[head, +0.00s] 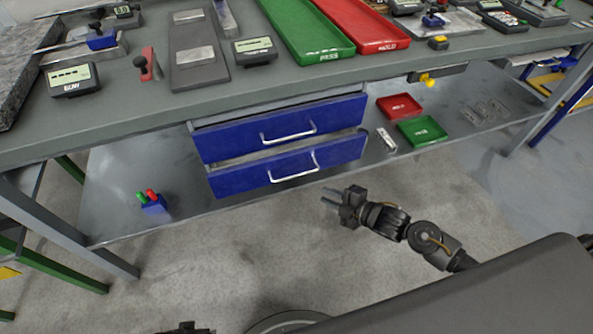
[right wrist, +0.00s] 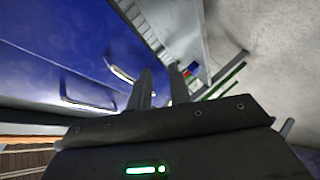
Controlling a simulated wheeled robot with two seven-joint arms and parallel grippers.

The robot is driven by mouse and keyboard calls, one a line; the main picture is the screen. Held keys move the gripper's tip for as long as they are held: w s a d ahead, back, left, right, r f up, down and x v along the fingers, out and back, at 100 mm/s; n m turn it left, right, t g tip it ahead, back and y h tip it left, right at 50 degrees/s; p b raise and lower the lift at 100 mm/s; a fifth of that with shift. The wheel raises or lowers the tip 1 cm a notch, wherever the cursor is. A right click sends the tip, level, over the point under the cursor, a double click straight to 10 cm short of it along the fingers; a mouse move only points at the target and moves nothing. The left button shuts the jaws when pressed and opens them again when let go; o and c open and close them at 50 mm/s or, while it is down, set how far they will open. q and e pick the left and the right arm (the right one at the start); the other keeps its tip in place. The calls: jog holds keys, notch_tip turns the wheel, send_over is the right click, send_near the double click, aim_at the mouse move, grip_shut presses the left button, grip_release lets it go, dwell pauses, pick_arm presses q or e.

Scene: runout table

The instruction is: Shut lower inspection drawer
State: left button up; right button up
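The lower inspection drawer (head: 243,178) has a blue front and a pale bar handle (head: 296,170). It stands partly out, with a strip of its inside showing above its front. The blue upper drawer (head: 235,142) sits above it. My right gripper (head: 327,197) is open and empty, in front of and below the right part of the lower drawer, apart from it. In the right wrist view its two fingers (right wrist: 162,85) are apart, with a blue drawer front (right wrist: 60,55) to the left. A dark part of mine at the bottom edge may be my left gripper (head: 185,328).
The grey worktable (head: 130,115) above holds gauges and green and red trays (head: 308,35). The lower shelf (head: 115,185) bears a blue block with red and green pegs (head: 153,202) and small red and green trays (head: 422,131). The floor (head: 230,245) before the drawers is clear.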

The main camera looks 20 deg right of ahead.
aim_at(297, 175)
notch_tip(297, 175, up, 6)
jog(key=n+g+y, duration=0.1)
jog(key=n+y, duration=0.3)
jog(key=n, duration=0.2)
pick_arm(q)
jog(key=shift+s+f, duration=0.15)
jog(key=shift+f, duration=0.5)
pick_arm(e)
jog(key=shift+x, duration=5.5)
jog(key=shift+w+d+f, duration=0.1)
jog(key=shift+w+d, duration=0.05)
grip_shut()
jog(key=shift+d, duration=0.1)
